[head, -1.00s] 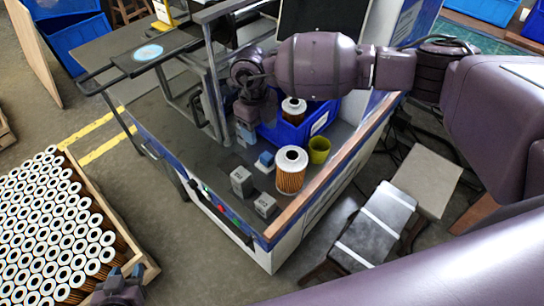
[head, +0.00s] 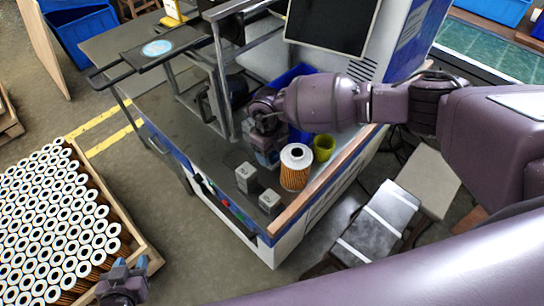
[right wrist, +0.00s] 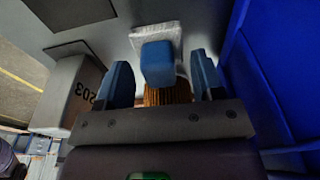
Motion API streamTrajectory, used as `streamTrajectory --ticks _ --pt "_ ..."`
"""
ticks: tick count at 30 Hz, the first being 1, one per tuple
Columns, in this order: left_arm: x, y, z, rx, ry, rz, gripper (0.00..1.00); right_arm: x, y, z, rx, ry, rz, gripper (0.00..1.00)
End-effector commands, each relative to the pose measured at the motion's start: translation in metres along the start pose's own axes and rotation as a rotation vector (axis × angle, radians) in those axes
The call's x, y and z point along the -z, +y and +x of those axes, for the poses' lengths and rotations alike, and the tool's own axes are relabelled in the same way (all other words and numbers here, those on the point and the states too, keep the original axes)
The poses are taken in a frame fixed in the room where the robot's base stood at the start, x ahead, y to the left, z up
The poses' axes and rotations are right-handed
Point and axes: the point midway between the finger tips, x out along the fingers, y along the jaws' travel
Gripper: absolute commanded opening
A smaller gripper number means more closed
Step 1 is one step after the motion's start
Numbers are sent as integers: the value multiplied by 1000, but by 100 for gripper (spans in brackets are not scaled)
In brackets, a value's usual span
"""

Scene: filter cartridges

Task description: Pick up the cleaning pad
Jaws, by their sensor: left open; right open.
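The cleaning pad shows in the right wrist view as a blue block (right wrist: 157,62) with a whitish part (right wrist: 155,33) behind it. My right gripper (right wrist: 163,82) is open, with one blue finger on each side of the block in the picture. I cannot tell whether the fingers touch it. In the head view my right gripper (head: 268,158) is low over the bench and mostly hides the pad. My left gripper (head: 128,270) is open and empty near the crate of filters, away from the bench.
A filter cartridge (head: 296,167) and a yellow-green cup (head: 323,147) stand close right of my right gripper. Grey blocks (head: 246,177) (head: 269,201) stand nearer the bench edge. A blue bin (head: 300,76) is behind. A crate of filters (head: 137,250) is at left.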

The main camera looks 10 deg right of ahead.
Motion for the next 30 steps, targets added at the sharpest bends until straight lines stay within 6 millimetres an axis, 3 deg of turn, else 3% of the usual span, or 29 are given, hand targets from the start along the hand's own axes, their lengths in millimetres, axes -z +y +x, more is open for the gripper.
streamTrajectory --ticks 8,19,26,30 --pt "0 0 0 0 0 0 43 0 0 3 0 -1 0 62" --pt "0 0 0 0 0 0 43 0 0 3 0 -1 0 8" --pt "0 0 0 0 0 0 43 0 0 2 0 -1 0 8" --pt "0 0 0 0 0 0 43 1 -1 -10 1 -3 1 8"
